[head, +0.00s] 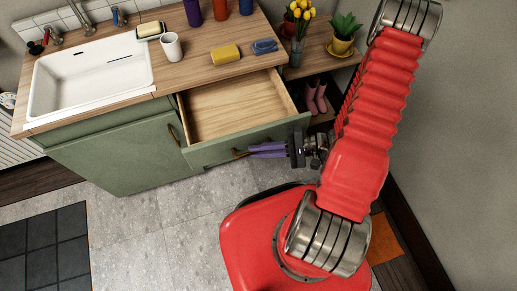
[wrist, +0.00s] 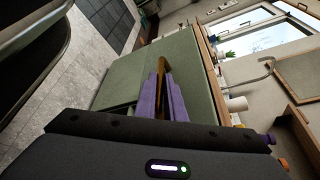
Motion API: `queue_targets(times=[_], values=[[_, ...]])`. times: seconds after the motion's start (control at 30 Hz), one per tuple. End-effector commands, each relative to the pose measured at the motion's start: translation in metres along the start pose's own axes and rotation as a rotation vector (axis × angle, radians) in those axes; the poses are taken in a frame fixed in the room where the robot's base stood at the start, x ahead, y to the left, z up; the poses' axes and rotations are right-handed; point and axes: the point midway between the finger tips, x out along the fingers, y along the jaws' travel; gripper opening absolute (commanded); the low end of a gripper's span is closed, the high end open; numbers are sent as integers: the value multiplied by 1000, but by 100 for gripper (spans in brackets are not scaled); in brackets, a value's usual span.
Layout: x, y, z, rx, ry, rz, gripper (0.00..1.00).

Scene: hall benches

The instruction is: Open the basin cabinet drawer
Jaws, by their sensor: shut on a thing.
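The green basin cabinet (head: 125,155) has a wooden top with a white basin (head: 95,72) set in it. Its drawer (head: 225,110) is pulled out, and the bare wooden inside shows empty. My gripper (head: 252,151) has purple fingers and is at the drawer's green front. It is shut on the brass drawer handle (head: 238,154), mostly hidden by the fingers in the head view. In the wrist view the handle (wrist: 163,66) stands between the purple fingers (wrist: 163,97). A second brass handle (head: 173,135) is on the cabinet door to the left.
A white mug (head: 172,46), a yellow sponge (head: 225,54) and a blue cloth-like item (head: 264,46) are on the top. Pink boots (head: 315,95) stand on a low shelf right of the drawer. Grey tiled floor (head: 130,230) in front is clear.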

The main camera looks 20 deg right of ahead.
Motion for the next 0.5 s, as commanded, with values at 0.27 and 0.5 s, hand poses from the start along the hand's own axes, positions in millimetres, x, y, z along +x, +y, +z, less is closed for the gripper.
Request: queue_targets(times=[0.27,0.5], values=[[1,2,-2,1,4,7,13],[1,1,-1,-1,1,5,28]])
